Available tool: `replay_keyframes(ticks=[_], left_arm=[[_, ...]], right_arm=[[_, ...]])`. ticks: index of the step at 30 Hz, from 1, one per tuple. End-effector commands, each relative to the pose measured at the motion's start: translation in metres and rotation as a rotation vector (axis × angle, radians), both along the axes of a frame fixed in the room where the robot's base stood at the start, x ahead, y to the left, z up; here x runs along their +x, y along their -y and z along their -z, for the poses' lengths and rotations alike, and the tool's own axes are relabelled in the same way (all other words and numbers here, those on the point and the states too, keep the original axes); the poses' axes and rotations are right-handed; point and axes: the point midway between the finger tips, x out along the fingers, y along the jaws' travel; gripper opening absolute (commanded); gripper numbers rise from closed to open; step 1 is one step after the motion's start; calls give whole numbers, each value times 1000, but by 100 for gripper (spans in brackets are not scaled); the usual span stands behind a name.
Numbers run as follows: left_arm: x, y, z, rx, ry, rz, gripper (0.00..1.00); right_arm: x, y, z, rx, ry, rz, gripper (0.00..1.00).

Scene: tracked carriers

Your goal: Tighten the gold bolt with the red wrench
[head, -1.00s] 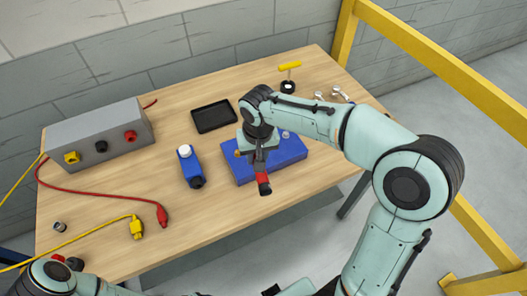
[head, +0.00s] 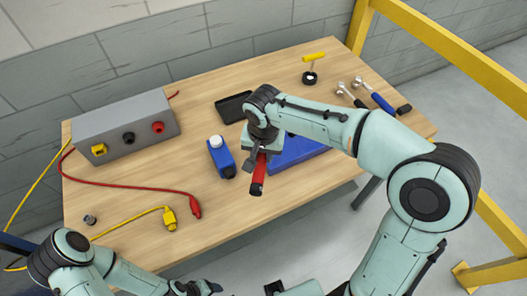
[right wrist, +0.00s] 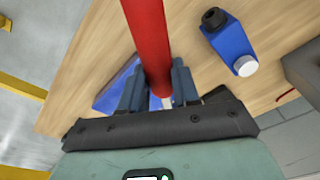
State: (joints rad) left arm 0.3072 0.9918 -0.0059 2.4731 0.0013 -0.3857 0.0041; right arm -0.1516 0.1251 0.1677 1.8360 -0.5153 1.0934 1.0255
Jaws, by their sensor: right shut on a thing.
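My right gripper (head: 256,158) is shut on the red wrench (head: 259,174) at the near left end of the blue block (head: 297,152). The wrench's red handle with its black end points toward the table's front edge. The right wrist view shows the red handle (right wrist: 148,40) running between the two fingers, with part of the blue block (right wrist: 108,98) behind. The wrench's head and the gold bolt are hidden by my gripper and arm, so I cannot tell whether they touch. My left arm is low at the left of the head view; its fingers are not clear.
A blue bottle (head: 222,160) stands close left of my right gripper. A black tray (head: 233,107) lies behind. A grey box (head: 125,125) and cables occupy the left. The front middle is bare.

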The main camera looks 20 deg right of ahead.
Motion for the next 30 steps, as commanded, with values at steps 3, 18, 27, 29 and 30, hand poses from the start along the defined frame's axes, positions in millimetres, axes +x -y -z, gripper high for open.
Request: replay_keyframes(ticks=[3,18,27,29,30], left_arm=[[0,0,0,0,0,0,65],[-23,0,37,0,-26,0,65],[-21,0,33,0,-23,0,65],[-20,0,31,0,-22,0,65],[-19,0,30,0,-21,0,65]], right_arm=[[0,0,-1,1,3,-1,0],[-1,0,39,10,12,-2,0],[-8,33,37,11,15,-249,0],[-10,40,38,12,15,-310,0],[-12,45,38,13,14,-348,0]])
